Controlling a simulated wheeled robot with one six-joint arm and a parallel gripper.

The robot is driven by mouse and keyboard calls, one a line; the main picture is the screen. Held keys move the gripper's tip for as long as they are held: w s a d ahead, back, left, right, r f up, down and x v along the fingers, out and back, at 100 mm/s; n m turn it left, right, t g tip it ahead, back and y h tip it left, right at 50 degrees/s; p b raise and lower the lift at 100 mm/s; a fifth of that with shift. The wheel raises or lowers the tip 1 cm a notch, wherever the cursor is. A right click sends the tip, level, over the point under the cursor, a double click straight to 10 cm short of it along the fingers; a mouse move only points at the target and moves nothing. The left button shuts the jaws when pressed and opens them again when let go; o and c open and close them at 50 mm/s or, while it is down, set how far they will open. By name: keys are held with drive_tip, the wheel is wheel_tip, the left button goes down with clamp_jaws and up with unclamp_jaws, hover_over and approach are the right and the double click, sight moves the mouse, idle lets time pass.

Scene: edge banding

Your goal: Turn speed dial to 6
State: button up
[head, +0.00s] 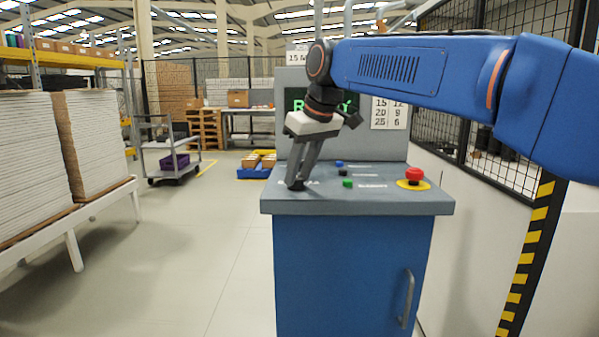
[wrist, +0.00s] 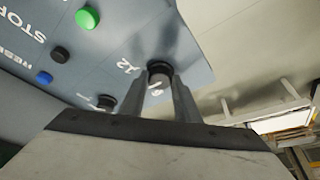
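My gripper (head: 296,184) points down at the left front of the grey console top (head: 430,198). In the wrist view its two fingers (wrist: 160,88) stand on either side of a black round dial (wrist: 158,72) with a pale mark and appear to touch it. A second black dial (wrist: 107,102) sits to the left, beside the left finger. In the head view the fingers mostly hide the dials.
The console top also carries a green button (head: 347,183), a black button (head: 343,172), a blue button (head: 339,164) and a red emergency knob (head: 414,174). Behind stand a partly hidden screen (head: 296,97) and a number chart (head: 390,113). Mesh fencing (head: 500,120) is at right.

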drive_tip(key=c, duration=0.4)
drive_tip(key=shift+c, duration=0.2)
drive_tip(key=n, duration=0.2)
drive_tip(key=n+g, duration=0.1)
drive_tip(key=n, duration=0.1)
drive_tip(key=shift+w+d+g+y, duration=0.2)
drive_tip(key=shift+g+y, duration=0.1)
drive_tip(key=shift+y, duration=0.1)
drive_tip(key=shift+w+n+g, duration=0.1)
drive_tip(key=shift+n+g, duration=0.3)
drive_tip(key=shift+n, duration=0.8)
drive_tip(key=shift+w+n+g, duration=0.1)
drive_tip(key=shift+n+g, duration=0.3)
drive_tip(key=shift+n, duration=0.8)
drive_tip(key=o, duration=1)
drive_tip(key=shift+o, duration=0.2)
